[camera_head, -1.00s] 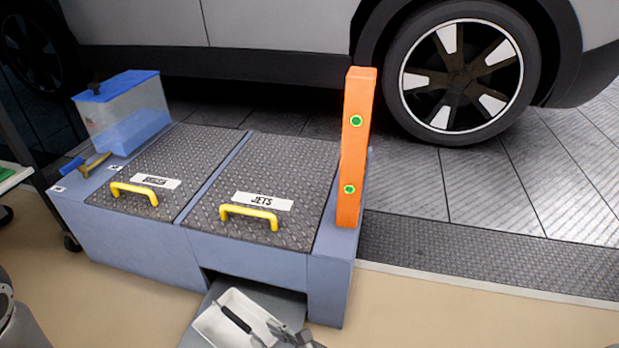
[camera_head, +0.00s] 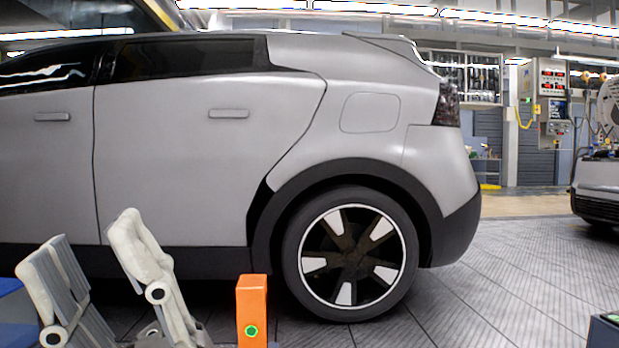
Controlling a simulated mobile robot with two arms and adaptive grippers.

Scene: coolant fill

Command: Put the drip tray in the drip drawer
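The drip tray and the drip drawer are out of view now. My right gripper (camera_head: 88,245) is raised at the lower left, with its two pale fingers spread apart and pointing up. I see nothing held between them. My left gripper is not in view.
An orange post (camera_head: 251,312) with a green-ringed button stands right of my gripper. Behind are a silver car (camera_head: 200,150) and its rear wheel (camera_head: 350,254). Part of a blue box lid (camera_head: 10,287) shows at the left edge.

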